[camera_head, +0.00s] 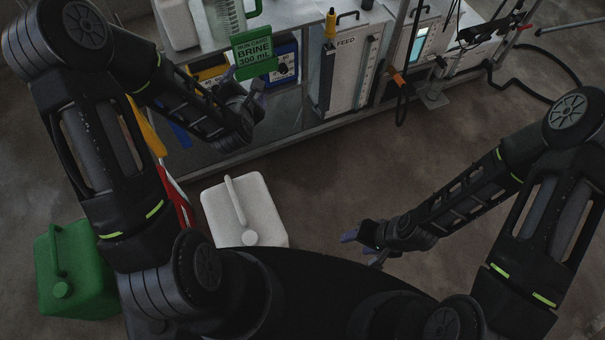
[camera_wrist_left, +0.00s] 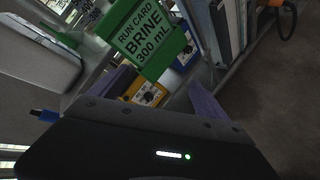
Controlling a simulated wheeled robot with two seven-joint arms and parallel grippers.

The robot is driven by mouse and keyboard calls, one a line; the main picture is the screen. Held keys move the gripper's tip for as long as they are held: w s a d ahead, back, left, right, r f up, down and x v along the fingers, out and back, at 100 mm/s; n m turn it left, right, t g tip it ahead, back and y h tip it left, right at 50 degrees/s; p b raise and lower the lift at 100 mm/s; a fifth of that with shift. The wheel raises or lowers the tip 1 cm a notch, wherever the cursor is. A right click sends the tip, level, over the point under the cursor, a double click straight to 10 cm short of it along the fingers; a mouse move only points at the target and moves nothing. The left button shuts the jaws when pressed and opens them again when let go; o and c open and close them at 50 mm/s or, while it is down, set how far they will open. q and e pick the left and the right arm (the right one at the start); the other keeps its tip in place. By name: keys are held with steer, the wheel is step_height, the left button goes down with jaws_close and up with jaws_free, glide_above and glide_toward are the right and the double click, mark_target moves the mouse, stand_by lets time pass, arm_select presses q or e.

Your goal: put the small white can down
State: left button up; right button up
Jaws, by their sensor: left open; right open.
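A white can (camera_head: 262,205) with a handle and a round cap stands on the floor in front of my base, clear of both grippers. My left gripper (camera_head: 243,86) is open and empty in front of the bench, just below the green run card. In the left wrist view its two purple fingers (camera_wrist_left: 163,92) are apart, with nothing held between them. My right gripper (camera_head: 364,250) is open and empty, low over the floor to the right of the white can.
The bench (camera_head: 290,118) runs across the back with a green "BRINE 300 mL" card (camera_head: 254,52), yellow and blue boxes, and a FEED unit (camera_head: 345,70). A green can (camera_head: 75,275) stands at left. Cables (camera_head: 500,88) lie at right. Floor between bench and right arm is clear.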

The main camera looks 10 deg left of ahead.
arm_select(q)
steer(key=s+d+f+m+g+h, duration=0.3)
steer(key=s+d+f+m+h, duration=0.15)
steer(key=d+f+m, duration=0.45)
steer(key=s+d+f+m+g+h, duration=0.1)
steer(key=s+d+f+m+g, duration=0.2)
steer(key=s+m, duration=0.3)
steer(key=s+d+f+m+g+h, duration=0.1)
steer(key=s+d+f+m, duration=0.3)
steer(key=s, duration=0.5)
steer(key=s+d+f+m+g+h, duration=0.1)
steer(key=s+d+f+m+g, duration=0.3)
steer(key=s+m, duration=0.3)
steer(key=shift+s+d+m+g, duration=0.3)
steer(key=shift+s+d+m, duration=0.05)
steer(key=shift+d+m, duration=0.35)
steer(key=shift+a, duration=0.1)
